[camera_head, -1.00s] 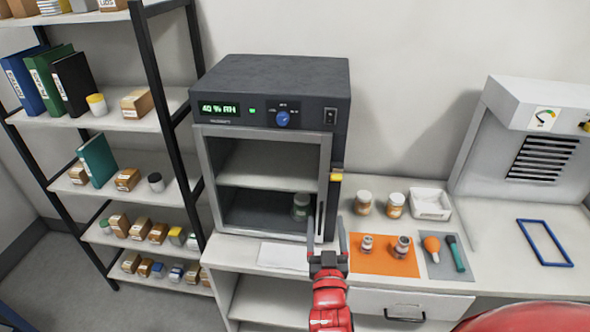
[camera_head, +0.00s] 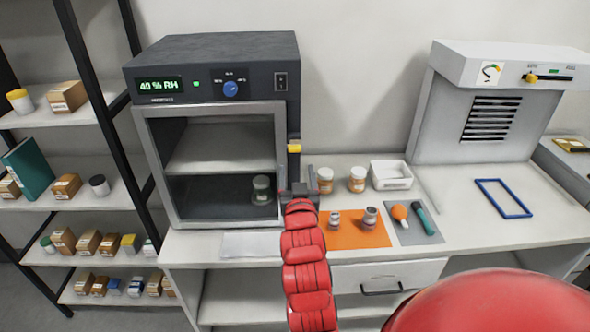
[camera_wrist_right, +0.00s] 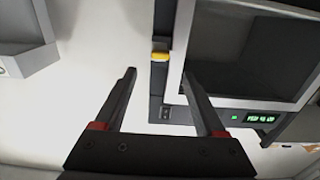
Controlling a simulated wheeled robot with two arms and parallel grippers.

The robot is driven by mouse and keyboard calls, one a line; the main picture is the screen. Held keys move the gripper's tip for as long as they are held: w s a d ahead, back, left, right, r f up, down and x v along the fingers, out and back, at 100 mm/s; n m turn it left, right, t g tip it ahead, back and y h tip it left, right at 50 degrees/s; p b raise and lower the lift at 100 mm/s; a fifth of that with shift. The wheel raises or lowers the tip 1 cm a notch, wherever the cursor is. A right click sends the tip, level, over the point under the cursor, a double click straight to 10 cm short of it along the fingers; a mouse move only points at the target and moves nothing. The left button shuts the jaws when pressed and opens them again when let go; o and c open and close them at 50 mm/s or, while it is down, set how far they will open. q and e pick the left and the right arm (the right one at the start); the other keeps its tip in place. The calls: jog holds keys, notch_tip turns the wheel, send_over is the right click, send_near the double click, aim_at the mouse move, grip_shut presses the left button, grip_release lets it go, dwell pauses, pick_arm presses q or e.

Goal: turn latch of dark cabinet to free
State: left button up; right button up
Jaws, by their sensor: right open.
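The dark cabinet (camera_head: 215,60) stands on the bench, with a lit display, a blue knob and a pale-framed front window or door. Its yellow latch (camera_head: 294,147) is on the right edge of the front, on a dark upright strip; it also shows in the right wrist view (camera_wrist_right: 160,57). My right gripper (camera_head: 297,188) is just below the latch in the head view. In the wrist view, its open fingers (camera_wrist_right: 159,73) show either side of the strip, with the latch between and slightly beyond the tips. Contact cannot be told. My left gripper is out of view.
A jar (camera_head: 262,190) stands inside the cabinet. Right of my gripper are two jars (camera_head: 357,179), a white tray (camera_head: 391,175) and an orange mat (camera_head: 358,238) with metal weights. A shelf rack (camera_head: 110,100) stands left. The bench in front of the white hood (camera_head: 490,110) is mostly clear.

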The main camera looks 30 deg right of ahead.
aim_at(295, 151)
jog(key=p+x, duration=0.4)
jog(key=x, duration=0.3)
jog(key=shift+w+r, duration=0.2)
jog(key=shift+w+d+f, duration=0.15)
jog(key=shift+w+d, duration=0.25)
jog(key=shift+w, duration=0.15)
grip_shut()
